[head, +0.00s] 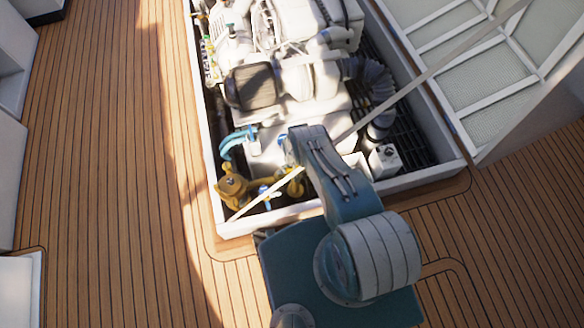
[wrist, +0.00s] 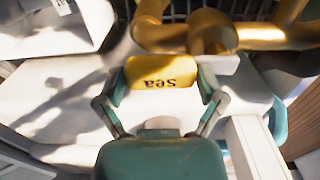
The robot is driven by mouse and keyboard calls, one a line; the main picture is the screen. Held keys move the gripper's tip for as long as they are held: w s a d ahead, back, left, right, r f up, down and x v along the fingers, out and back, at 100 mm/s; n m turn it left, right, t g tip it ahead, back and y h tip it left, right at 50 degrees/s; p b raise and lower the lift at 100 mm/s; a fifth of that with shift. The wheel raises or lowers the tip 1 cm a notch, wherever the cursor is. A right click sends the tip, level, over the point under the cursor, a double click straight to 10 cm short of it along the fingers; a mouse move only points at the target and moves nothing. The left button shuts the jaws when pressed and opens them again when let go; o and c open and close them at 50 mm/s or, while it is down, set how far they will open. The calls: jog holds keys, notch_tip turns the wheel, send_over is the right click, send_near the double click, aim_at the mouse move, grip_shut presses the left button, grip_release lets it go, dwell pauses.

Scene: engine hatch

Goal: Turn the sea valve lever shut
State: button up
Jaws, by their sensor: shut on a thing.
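The sea valve lever (wrist: 162,74) is a yellow handle with "Sea" printed on it, upside down in the wrist view. My gripper (wrist: 160,84) is shut on it, with one finger against each end of the yellow grip. Brass pipework (wrist: 205,34) lies just beyond the lever. In the head view a brass fitting (head: 232,187) sits in the near left corner of the hatch, with a yellow part (head: 293,187) to its right, close to my arm. My fingers are hidden there behind my own arm.
The engine (head: 290,80) fills the open hatch, bounded by a raised white rim (head: 285,218). A turquoise hose (head: 235,140) curves near the brass fitting. A pale diagonal strut (head: 420,85) crosses the hatch beside my arm. The wooden deck (head: 110,150) at left is clear.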

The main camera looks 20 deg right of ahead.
jog(key=shift+s+m, duration=0.1)
jog(key=shift+m, duration=0.2)
jog(key=s+a+m, duration=0.5)
jog(key=m, duration=1.2)
jog(key=shift+s+a, duration=0.25)
jog(key=shift+a, duration=0.15)
jog(key=shift+m, duration=0.3)
jog(key=o, duration=1)
jog(key=shift+a, duration=0.1)
notch_tip(320, 180, up, 12)
jog(key=shift+f, duration=0.1)
jog(key=shift+w, duration=0.1)
